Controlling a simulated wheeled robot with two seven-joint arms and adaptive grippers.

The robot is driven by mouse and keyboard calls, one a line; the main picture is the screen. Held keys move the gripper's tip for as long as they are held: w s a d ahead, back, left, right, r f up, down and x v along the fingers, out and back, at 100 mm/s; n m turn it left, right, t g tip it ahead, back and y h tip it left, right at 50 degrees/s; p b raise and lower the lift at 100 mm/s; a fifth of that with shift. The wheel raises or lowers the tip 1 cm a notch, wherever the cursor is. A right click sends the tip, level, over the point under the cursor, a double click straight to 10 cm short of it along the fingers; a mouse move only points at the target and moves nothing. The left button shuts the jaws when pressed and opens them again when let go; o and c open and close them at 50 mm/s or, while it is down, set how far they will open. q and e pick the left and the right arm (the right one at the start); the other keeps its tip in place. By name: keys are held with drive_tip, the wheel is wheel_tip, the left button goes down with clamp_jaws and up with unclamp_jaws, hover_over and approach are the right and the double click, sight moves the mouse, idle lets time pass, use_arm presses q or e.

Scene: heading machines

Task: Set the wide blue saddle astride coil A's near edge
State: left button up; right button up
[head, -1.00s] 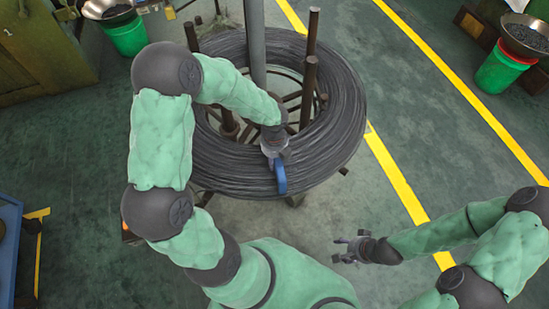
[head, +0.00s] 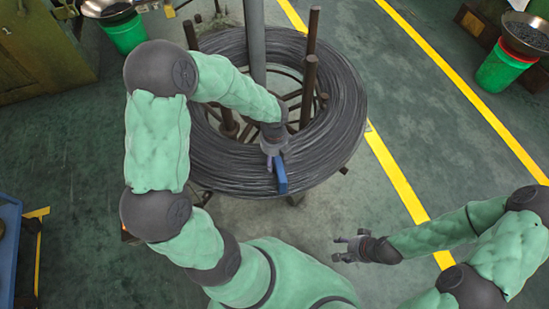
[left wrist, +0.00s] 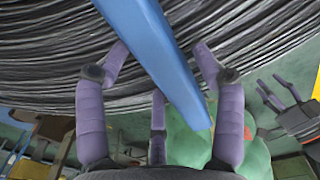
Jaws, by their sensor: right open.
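The wide blue saddle (head: 281,174) is at the near edge of coil A (head: 335,150), the dark wire coil. In the left wrist view the saddle (left wrist: 160,60) is a long blue bar crossing slantwise in front of the windings. Whether it sits astride the edge cannot be told. My left gripper (head: 275,155) is over the near edge at the saddle. In the left wrist view its fingers (left wrist: 160,58) stand apart on both sides of the saddle, with a visible gap on the right. My right gripper (head: 345,248) is open and empty, off the coil to the lower right.
A grey pole (head: 255,40) and brown posts (head: 309,90) rise inside the coil. Green buckets with metal bowls stand at upper left (head: 125,35) and upper right (head: 505,70). A blue cart (head: 10,250) is at the left edge. The floor right of the coil is clear.

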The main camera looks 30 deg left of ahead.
use_arm(q)
wheel_tip(320, 180, up, 10)
drive_tip(key=shift+w+r, duration=0.15)
wheel_tip(320, 180, up, 7)
drive_tip(key=p, duration=0.7)
idle(0.6)
idle(0.5)
